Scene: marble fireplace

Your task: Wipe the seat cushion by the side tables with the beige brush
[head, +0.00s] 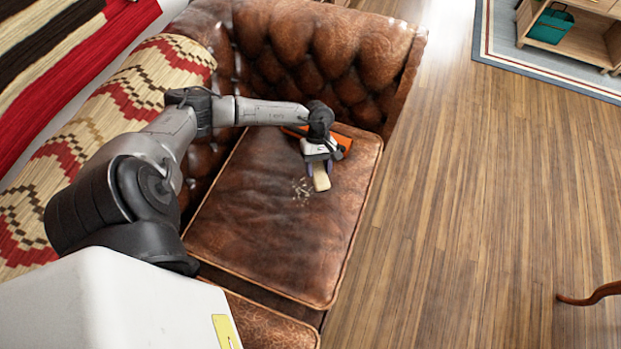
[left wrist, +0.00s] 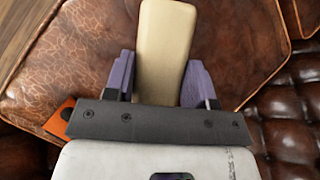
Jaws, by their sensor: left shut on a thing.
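The brown leather seat cushion (head: 265,235) of a tufted sofa fills the middle of the head view. A small patch of pale crumbs (head: 302,190) lies on it. My left gripper (head: 318,168) is over the cushion's far part, right beside the crumbs, and is shut on the beige brush (head: 321,179). In the left wrist view the brush (left wrist: 165,45) sticks out between the purple fingers (left wrist: 161,82), over the cushion (left wrist: 75,75). I cannot tell whether the brush touches the leather; its underside is hidden. My right gripper is in neither view.
An orange object (head: 343,141) lies on the cushion behind my gripper, partly hidden. The tufted backrest and armrest (head: 310,45) rise behind and left. A patterned throw (head: 110,115) covers the back. Wooden floor (head: 480,200) is clear at right; a shelf unit (head: 595,40) stands far right.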

